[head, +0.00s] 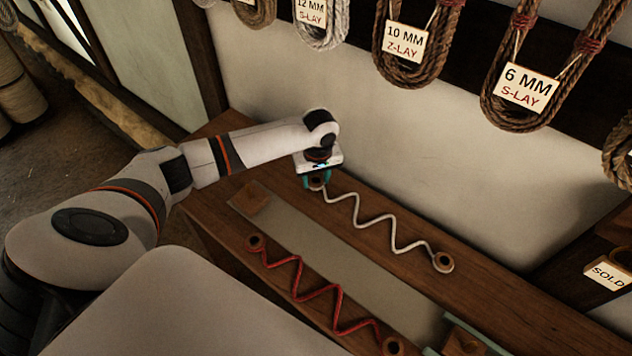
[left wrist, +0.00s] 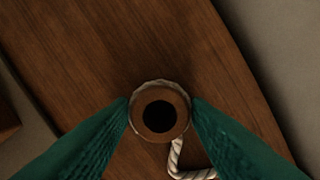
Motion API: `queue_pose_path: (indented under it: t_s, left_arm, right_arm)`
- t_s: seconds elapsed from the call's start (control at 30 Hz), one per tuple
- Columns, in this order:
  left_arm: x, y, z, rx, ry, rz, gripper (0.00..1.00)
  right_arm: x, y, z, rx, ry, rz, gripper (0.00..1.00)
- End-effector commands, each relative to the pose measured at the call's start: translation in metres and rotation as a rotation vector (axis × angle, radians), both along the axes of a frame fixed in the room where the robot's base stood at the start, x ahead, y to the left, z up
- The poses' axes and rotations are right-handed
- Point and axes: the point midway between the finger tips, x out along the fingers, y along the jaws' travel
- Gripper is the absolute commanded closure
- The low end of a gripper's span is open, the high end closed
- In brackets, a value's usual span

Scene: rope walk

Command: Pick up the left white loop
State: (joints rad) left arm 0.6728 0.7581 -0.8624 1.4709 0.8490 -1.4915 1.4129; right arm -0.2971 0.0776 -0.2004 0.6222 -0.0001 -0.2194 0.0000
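The left white loop (left wrist: 144,86) is the end of a white rope, fitted around a round wooden eye with a dark hole. My left gripper (head: 316,182) reaches down over it at the back of the bench. In the left wrist view, my left gripper's teal fingertips (left wrist: 160,104) press close on both sides of the loop, with no gap that I can see. The white rope (head: 372,218) zigzags right from there to another loop (head: 443,262), lying on the wood. My right gripper is not in view.
A red rope (head: 318,294) zigzags along the bench front between two wooden eyes. A grey strip (head: 330,252) separates the ropes. A small wooden block (head: 251,200) lies left. Coiled ropes with tags (head: 528,88) hang on the wall above.

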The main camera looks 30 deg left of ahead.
Motion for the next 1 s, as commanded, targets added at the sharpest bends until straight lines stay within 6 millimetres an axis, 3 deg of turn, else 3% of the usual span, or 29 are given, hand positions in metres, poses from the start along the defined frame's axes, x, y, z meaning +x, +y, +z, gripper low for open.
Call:
queue_pose_path:
  t_s: [0.47,0.87,1.0]
  left_arm:
    - [-0.003,0.000,0.005,-0.001,0.000,0.001,0.79]
    - [-0.003,0.000,0.070,-0.001,-0.004,0.001,0.79]
    - [-0.032,0.003,0.068,0.000,0.004,-0.002,0.79]
  right_arm:
    - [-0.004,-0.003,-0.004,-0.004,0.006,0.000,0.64]
    - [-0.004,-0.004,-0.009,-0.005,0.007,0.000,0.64]
    - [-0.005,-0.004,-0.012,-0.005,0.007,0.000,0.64]
